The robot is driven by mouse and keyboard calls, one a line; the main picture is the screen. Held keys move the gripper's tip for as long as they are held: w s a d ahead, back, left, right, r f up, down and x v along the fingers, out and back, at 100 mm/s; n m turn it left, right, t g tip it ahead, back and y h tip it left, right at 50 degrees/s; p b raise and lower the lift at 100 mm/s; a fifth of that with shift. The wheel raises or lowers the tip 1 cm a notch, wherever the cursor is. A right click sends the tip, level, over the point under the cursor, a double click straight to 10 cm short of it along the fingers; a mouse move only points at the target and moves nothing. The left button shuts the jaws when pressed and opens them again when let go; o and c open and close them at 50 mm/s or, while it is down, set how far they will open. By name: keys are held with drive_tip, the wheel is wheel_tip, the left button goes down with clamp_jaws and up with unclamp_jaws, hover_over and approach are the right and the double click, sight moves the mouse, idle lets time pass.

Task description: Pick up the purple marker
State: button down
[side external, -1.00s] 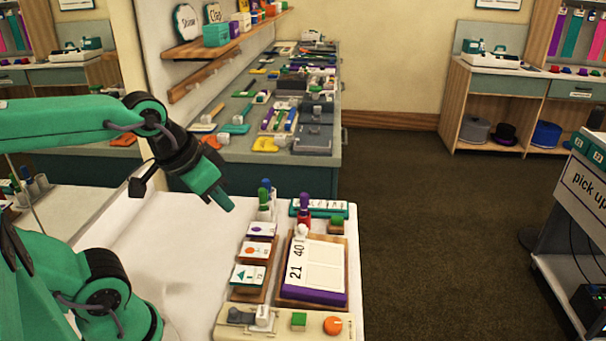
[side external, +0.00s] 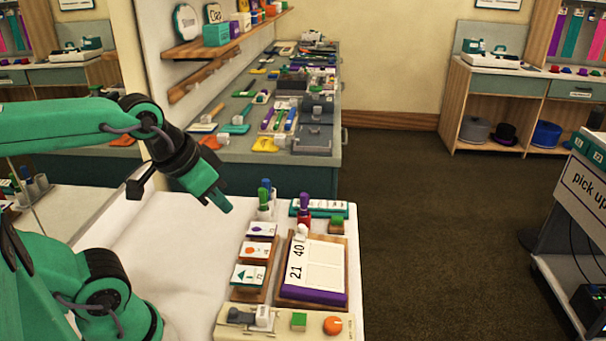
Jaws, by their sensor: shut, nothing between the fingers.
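A purple-topped marker (side external: 305,201) stands upright at the back of the white table (side external: 170,240), in what looks like a small red holder (side external: 304,219). To its left, markers with a blue and a green top (side external: 264,194) stand in a pale holder (side external: 265,212). My gripper (side external: 224,205) is shut and empty, in the air above the table. It is left of both holders, pointing down to the right, and touches no marker.
A wooden board with a purple-edged number card (side external: 322,267) lies in front of the purple marker. Picture cards (side external: 250,274) lie left of it. A beige panel with a green block and orange knob (side external: 285,322) sits at the front. The table's left part is clear.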

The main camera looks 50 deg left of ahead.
drive_tip(key=c, duration=2.2)
unclamp_jaws()
drive_tip(key=c, duration=1.2)
unclamp_jaws()
drive_tip(key=shift+w, duration=0.1)
